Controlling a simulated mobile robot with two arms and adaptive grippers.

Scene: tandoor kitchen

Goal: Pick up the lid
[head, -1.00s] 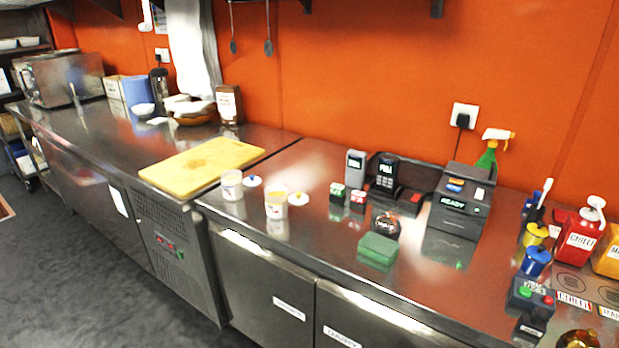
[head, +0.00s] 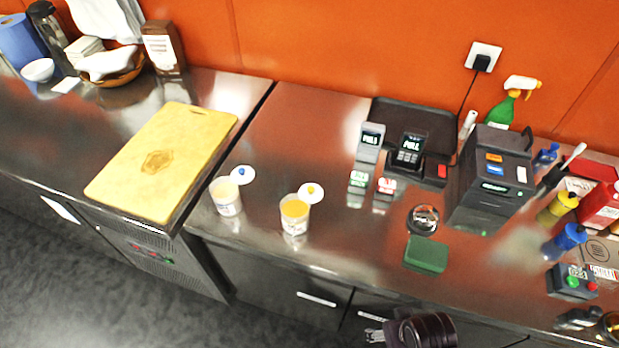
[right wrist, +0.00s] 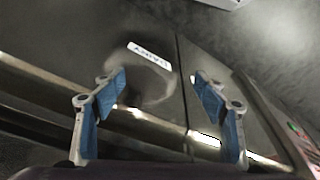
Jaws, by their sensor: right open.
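Two small white lids lie on the steel counter: one with a blue knob (head: 242,174) and one with a yellow-orange knob (head: 310,192). The blue-knob lid is just behind and right of an open tub with pale contents (head: 226,196). The yellow-knob lid is just behind and right of an open tub with orange contents (head: 295,214). My right gripper (head: 374,335) is at the bottom of the head view, in front of the counter, away from both lids. In the right wrist view its blue-padded fingers (right wrist: 160,105) are spread and empty, facing the cabinet fronts. My left gripper is not in view.
A yellow cutting board (head: 165,160) lies left of the tubs. A green sponge (head: 426,254), a round metal-rimmed item (head: 423,219) and a black register (head: 490,175) stand to the right. The counter between the orange tub and sponge is clear.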

